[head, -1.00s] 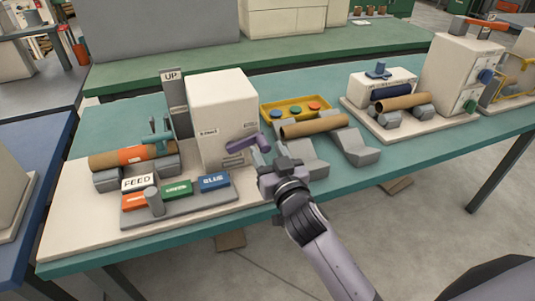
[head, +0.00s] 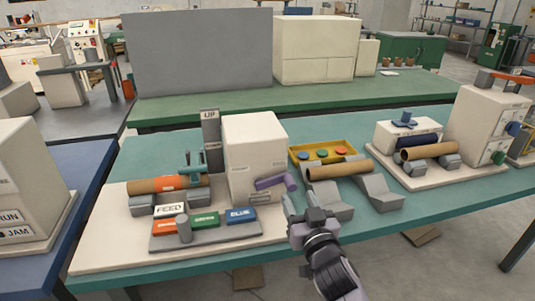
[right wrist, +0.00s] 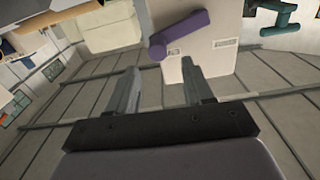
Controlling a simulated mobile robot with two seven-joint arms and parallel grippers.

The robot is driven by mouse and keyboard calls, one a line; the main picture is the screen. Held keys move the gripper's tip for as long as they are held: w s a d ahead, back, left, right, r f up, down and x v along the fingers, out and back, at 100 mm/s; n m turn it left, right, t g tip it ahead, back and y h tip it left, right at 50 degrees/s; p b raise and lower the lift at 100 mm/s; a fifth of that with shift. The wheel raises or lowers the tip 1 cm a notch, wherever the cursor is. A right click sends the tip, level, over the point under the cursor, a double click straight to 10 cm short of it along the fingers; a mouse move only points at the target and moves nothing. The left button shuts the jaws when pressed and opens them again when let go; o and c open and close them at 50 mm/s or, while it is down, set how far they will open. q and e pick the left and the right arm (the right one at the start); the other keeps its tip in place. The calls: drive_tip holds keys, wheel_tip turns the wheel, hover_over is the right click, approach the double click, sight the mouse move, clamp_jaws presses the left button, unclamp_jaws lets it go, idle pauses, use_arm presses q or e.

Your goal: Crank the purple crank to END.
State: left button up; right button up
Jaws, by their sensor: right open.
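The purple crank (head: 271,183) is on the front of a cream box (head: 255,145). Its arm points right, with the handle at the right end. It also shows at the top of the right wrist view (right wrist: 180,35), beside small labels I cannot read. My right gripper (head: 300,202) is just right of the crank and nearer to me in the head view. In the right wrist view the right gripper (right wrist: 161,68) has its fingers apart with nothing between them, and the crank is beyond the fingertips. My left gripper is not in view.
A panel with orange, green and blue blocks (head: 241,215) and a FEED label stands left of my gripper. A brown tube (head: 165,184) lies in grey cradles at left. Grey V-blocks (head: 330,203) and a yellow tray (head: 298,154) are close on the right.

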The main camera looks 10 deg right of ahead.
drive_tip(key=s+d+f+n+g, duration=0.1)
drive_tip(key=s+d+f+g, duration=0.1)
drive_tip(key=s+f, duration=0.9)
wheel_tip(320, 180, down, 2)
drive_tip(key=shift+d+f+g, duration=0.2)
drive_tip(key=shift+g, duration=0.7)
drive_tip(key=s+f+g, duration=0.1)
drive_tip(key=s+f, duration=0.1)
drive_tip(key=s, duration=0.2)
drive_tip(key=s+d+f+g, duration=0.1)
drive_tip(key=s+f, duration=0.2)
drive_tip(key=s, duration=0.2)
drive_tip(key=s+f+n+g+y, duration=0.1)
drive_tip(key=s+f, duration=0.2)
drive_tip(key=s, duration=0.2)
drive_tip(key=shift+d+g, duration=0.15)
drive_tip(key=shift+g, duration=0.15)
drive_tip(key=shift+c, duration=0.6)
drive_tip(key=shift+s+f, duration=0.1)
drive_tip(key=shift+s, duration=0.2)
clamp_jaws()
drive_tip(key=shift+w+d, duration=0.1)
